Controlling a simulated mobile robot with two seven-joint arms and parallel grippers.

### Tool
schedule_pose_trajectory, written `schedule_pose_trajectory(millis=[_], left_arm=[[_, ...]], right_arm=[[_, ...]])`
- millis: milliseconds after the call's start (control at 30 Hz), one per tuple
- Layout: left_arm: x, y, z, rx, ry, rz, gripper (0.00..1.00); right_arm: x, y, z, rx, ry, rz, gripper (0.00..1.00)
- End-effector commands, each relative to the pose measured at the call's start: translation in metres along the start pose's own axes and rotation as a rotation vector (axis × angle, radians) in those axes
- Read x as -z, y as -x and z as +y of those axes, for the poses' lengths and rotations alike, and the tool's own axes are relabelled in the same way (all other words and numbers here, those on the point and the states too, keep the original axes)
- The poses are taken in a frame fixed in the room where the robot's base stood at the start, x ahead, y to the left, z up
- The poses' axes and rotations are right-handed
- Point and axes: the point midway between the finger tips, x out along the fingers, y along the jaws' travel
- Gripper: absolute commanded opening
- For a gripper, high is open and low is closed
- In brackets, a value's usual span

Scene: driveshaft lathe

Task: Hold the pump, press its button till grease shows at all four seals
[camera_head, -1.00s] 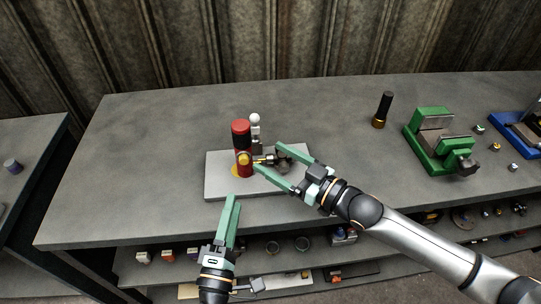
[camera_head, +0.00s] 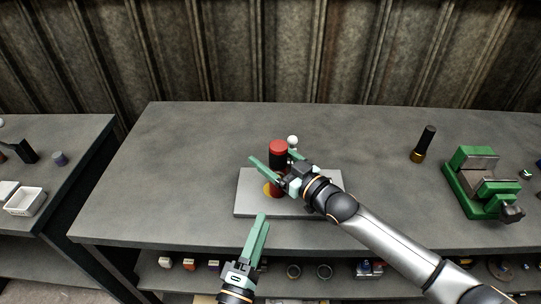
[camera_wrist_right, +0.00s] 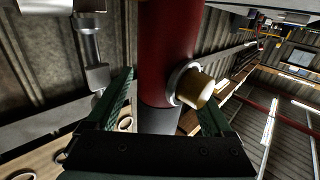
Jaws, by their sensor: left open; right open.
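The pump (camera_head: 278,149) is an upright red cylinder with a black band, standing on a light grey plate (camera_head: 250,205). My right gripper (camera_head: 274,158) is open, with its fingers on either side of the pump. In the right wrist view the pump's red body (camera_wrist_right: 168,50) rises between the two green fingers. A brass-coloured button (camera_wrist_right: 195,88) in a silver collar sticks out of its side, near one finger. My left gripper (camera_head: 262,217) is open and empty in front of the plate, low at the table's front edge. The seals are hidden behind my right gripper.
A white-knobbed fitting (camera_head: 292,141) stands just behind the pump. A black flashlight-like tool (camera_head: 424,143) and a green vise (camera_head: 482,182) are on the right. A side bench (camera_head: 75,135) stands at left with a white bin (camera_head: 24,201). The table left of the plate is clear.

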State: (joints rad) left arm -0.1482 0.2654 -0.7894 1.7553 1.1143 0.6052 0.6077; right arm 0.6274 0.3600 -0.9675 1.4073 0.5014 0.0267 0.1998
Motion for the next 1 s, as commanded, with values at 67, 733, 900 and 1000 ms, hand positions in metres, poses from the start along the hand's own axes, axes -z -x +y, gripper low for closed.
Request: schedule_pose_trajectory(millis=[67,733,900,1000], left_arm=[[0.0000,0.0000,0.0000,0.000,0.000,0.000,0.50],[0.0000,0.0000,0.0000,0.000,0.000,0.000,0.50],[0.0000,0.0000,0.0000,0.000,0.000,0.000,0.50],[0.0000,0.0000,0.0000,0.000,0.000,0.000,0.50]], right_arm=[[0.0002,-0.0006,0.0000,0.000,0.000,0.000,0.85],[-0.0002,0.0001,0.0002,0.000,0.000,0.000,0.28],[-0.0003,0.0001,0.0003,0.000,0.000,0.000,0.09],[-0.0003,0.0001,0.0003,0.000,0.000,0.000,0.00]])
